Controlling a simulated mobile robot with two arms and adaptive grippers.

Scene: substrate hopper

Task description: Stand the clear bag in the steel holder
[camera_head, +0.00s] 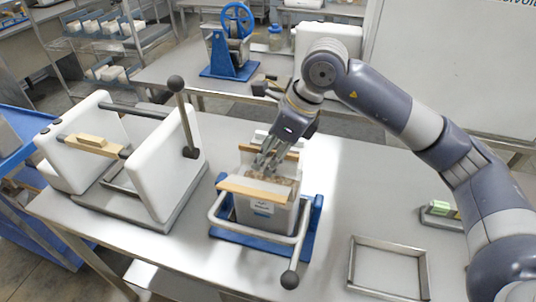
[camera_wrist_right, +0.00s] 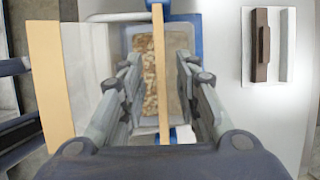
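A clear-looking bag (camera_head: 272,217) with a label on its front stands upright inside a blue stand (camera_head: 310,212) with a bent steel tube. Brown, crumbly substrate shows in its open top in the right wrist view (camera_wrist_right: 149,75). Pale wooden bars lie along its front (camera_head: 257,190) and back edges. My right gripper (camera_head: 267,166) points down over the bag's mouth. Its fingers are apart in the wrist view (camera_wrist_right: 158,90), with a thin wooden bar between them and no visible contact. A rectangular steel frame (camera_head: 388,243), apparently the steel holder, lies empty to the right. My left gripper is not in view.
A white press-like device (camera_head: 160,165) with a black-knobbed lever stands left of the bag. A small green-topped item (camera_head: 440,209) lies near the right edge. The table between stand and frame is clear.

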